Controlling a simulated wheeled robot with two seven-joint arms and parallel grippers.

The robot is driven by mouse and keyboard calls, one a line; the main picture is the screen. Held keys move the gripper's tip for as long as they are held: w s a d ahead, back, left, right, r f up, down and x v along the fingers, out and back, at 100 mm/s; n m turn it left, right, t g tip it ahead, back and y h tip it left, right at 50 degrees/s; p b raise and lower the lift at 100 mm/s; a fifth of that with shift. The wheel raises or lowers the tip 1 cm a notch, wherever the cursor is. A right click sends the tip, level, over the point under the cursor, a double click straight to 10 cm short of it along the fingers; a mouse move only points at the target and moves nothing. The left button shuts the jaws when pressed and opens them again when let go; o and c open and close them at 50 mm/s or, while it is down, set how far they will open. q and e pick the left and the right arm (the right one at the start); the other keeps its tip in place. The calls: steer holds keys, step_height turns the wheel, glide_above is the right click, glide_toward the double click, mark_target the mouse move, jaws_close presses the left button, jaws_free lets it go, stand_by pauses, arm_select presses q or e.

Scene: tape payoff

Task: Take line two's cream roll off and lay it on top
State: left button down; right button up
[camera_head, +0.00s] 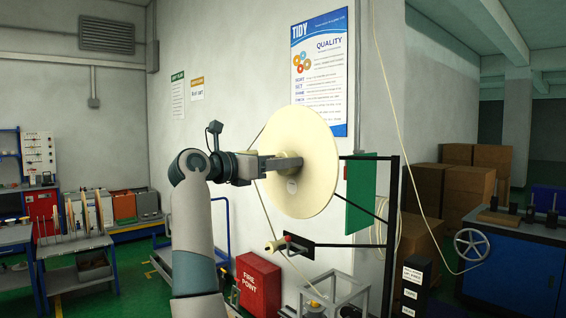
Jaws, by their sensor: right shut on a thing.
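The cream roll (318,185) is a large flat disc standing upright at the picture's middle, its face towards the left and front. A small pale round label is on its lower face. My right gripper (293,162) reaches in from the left and is shut on the hub (289,150) at the roll's centre. A black frame (391,230) stands behind and right of the roll; whether the roll still sits on a spindle is hidden behind the disc. A thin cream strand runs down its left side towards a small cream roller (272,246). My left gripper is out of view.
A green panel (361,197) stands close behind the roll's right edge. A red fire box (259,284) and a clear-sided metal-framed stand (334,295) are below. A blue bench with a handwheel (472,245) is at right, and racks of items stand at left.

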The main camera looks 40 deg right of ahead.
steer(key=shift+a, duration=0.5)
steer(key=shift+w+a+f, duration=0.1)
steer(key=shift+a+f, duration=0.1)
steer(key=shift+a+b, duration=0.3)
steer(key=shift+a, duration=1.15)
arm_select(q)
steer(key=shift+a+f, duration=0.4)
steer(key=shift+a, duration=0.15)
arm_select(e)
steer(key=shift+a+r, duration=0.15)
steer(key=shift+a, duration=0.6)
steer(key=shift+a+r, duration=0.15)
steer(key=shift+a, duration=0.55)
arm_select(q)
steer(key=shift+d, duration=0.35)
arm_select(e)
steer(key=shift+s+a, duration=0.25)
steer(key=shift+a, duration=0.2)
steer(key=shift+d, duration=0.1)
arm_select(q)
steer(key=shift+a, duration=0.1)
